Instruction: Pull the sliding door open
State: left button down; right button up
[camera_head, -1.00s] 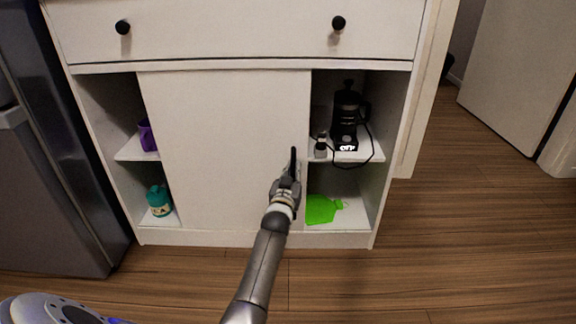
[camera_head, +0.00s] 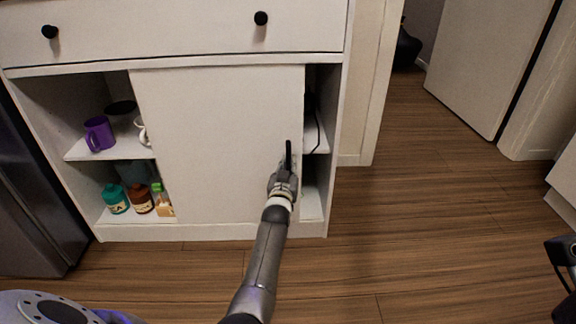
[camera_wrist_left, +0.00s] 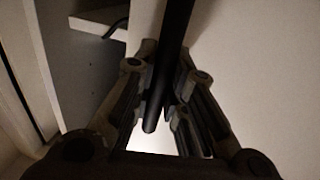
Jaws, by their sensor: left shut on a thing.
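The white sliding door (camera_head: 215,140) covers the middle of the cabinet front in the head view, with a wide opening left of it and a narrow one right. Its dark upright bar handle (camera_head: 288,153) is near the door's right edge. My left gripper (camera_head: 285,172) is shut on the handle. In the left wrist view the handle (camera_wrist_left: 176,35) runs down between the fingers of the left gripper (camera_wrist_left: 163,92). A dark part cut off at the right picture edge appears to be my right gripper (camera_head: 562,262); its fingers are unclear.
The left opening holds a purple mug (camera_head: 99,133), a dark bowl (camera_head: 121,112), a teal jar (camera_head: 115,198) and a brown jar (camera_head: 141,199). A drawer (camera_head: 160,30) with two black knobs is above. The wooden floor (camera_head: 420,210) on the right is clear.

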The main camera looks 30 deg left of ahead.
aim_at(291, 131)
pick_arm(q)
jog(key=c, duration=1.5)
grip_release()
jog(key=shift+o, duration=0.2)
notch_tip(291, 131, up, 10)
jog(key=shift+f, duration=0.1)
